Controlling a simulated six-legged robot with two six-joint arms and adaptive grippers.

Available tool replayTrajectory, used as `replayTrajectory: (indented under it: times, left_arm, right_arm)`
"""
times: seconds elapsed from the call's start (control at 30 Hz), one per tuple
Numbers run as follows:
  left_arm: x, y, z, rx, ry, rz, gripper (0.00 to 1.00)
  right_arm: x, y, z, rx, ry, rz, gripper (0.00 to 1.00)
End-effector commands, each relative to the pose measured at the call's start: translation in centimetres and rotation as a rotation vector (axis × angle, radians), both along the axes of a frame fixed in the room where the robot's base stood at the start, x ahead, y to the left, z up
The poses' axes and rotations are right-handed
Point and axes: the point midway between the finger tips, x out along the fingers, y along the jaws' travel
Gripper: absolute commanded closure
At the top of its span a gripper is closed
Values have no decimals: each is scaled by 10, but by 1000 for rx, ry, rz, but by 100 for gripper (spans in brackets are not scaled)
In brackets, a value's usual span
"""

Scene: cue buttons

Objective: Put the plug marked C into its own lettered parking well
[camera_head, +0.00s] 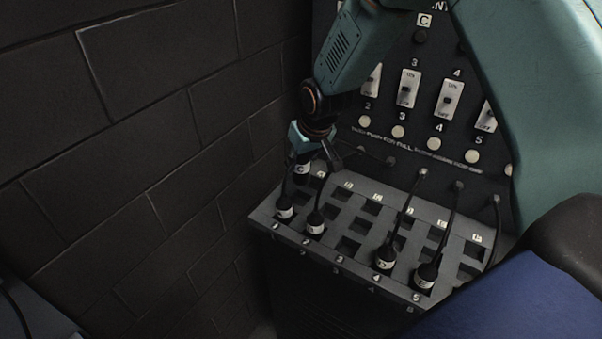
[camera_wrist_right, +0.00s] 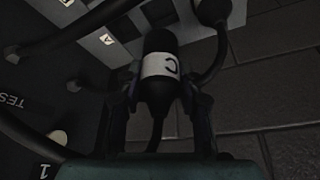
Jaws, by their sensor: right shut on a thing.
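My right gripper (camera_head: 314,160) is shut on the plug marked C (camera_head: 301,169), over the back left corner of the sloped socket shelf (camera_head: 262,219). In the right wrist view the plug (camera_wrist_right: 161,65) shows its white band with the letter C between the two fingers (camera_wrist_right: 160,100), a dark cable running from it. The shelf has rows of square wells with small letter labels along the back. A label A (camera_wrist_right: 107,39) shows in the wrist view, apart from the plug. The label of C's well cannot be read. My left gripper is not in view.
Two plugs (camera_head: 315,222) stand in the shelf's left front wells, and plugs marked D (camera_head: 385,258) and E (camera_head: 425,274) farther right. Their cables rise to the switch panel (camera_head: 385,105) behind. A dark block wall (camera_head: 140,130) stands close on the left.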

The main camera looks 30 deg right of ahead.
Motion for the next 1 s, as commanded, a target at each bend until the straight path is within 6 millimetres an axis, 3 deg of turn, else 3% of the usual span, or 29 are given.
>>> replayTrajectory:
  times: [0.17,0.53,1.0]
  left_arm:
    - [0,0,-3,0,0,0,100]
    - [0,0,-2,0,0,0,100]
    - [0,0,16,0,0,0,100]
  right_arm:
    - [0,0,12,0,-2,0,98]
    - [0,0,14,0,-1,0,98]
    - [1,0,33,0,-1,0,98]
